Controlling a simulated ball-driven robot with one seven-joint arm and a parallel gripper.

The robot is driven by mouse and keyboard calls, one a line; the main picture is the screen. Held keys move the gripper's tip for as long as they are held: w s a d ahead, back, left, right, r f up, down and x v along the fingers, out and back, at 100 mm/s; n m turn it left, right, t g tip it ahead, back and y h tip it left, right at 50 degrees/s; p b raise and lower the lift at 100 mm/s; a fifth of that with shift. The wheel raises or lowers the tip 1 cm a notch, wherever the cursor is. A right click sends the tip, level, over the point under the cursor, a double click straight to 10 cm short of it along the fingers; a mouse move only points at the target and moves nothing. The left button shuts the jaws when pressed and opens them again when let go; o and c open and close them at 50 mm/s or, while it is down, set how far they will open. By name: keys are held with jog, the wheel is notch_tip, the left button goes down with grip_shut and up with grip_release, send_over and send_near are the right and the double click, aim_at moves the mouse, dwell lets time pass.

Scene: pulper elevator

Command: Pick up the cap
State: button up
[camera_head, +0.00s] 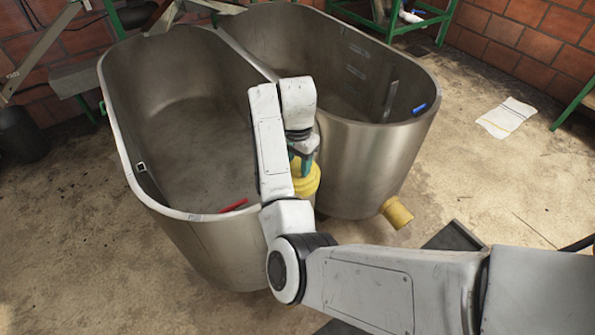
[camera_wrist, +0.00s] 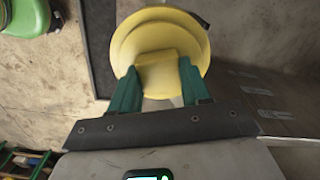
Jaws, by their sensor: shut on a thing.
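The yellow cap (camera_head: 308,180) is in the middle of the head view, beside the outer walls of the two steel tanks and partly hidden behind my arm. In the wrist view the cap (camera_wrist: 160,48) is round with a raised block, and fills the upper middle. My gripper (camera_wrist: 157,82) has its two green fingers on either side of the cap's raised block and is shut on it. In the head view my gripper (camera_head: 303,160) is mostly hidden by my wrist. I cannot tell whether the cap is touching anything else.
Two steel tanks, the left one (camera_head: 190,225) and the right one (camera_head: 375,150), stand side by side around my arm. A yellow pipe end (camera_head: 397,212) sticks out low from the right tank. A white paper (camera_head: 507,117) lies on the floor, which is mostly clear at right.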

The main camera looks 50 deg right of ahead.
jog(key=shift+c, duration=1.1)
jog(key=shift+r, duration=0.1)
